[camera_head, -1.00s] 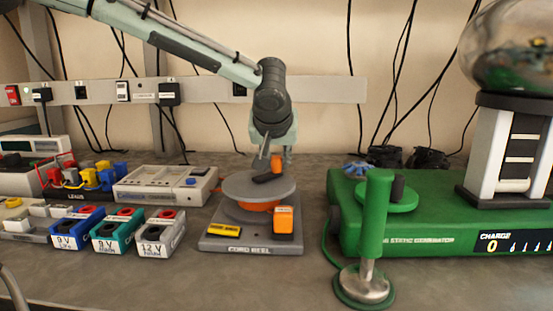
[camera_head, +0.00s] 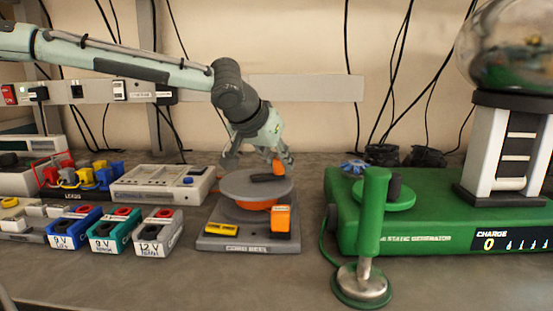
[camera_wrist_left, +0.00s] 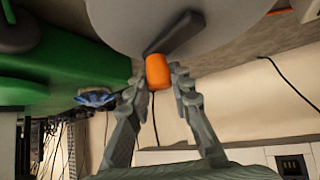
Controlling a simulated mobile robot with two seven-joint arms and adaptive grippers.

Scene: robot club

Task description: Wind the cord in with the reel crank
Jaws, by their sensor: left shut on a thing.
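The cord reel (camera_head: 248,245) has a grey base and a round grey top disc (camera_head: 240,184), with orange showing beneath the disc. A dark crank arm (camera_head: 266,178) lies on the disc and carries an upright orange knob (camera_head: 277,166). My left gripper (camera_head: 275,158) reaches down to the knob from behind. In the left wrist view the fingers of the gripper (camera_wrist_left: 158,86) are shut on the orange knob (camera_wrist_left: 158,70), one on each side. The crank arm (camera_wrist_left: 176,34) and disc show above it there. The cord itself is not clear. My right gripper is out of view.
Battery boxes (camera_head: 157,232) stand to the left. The green static generator (camera_head: 420,239) is close on the right, with an upright green-handled wand (camera_head: 375,205) in front.

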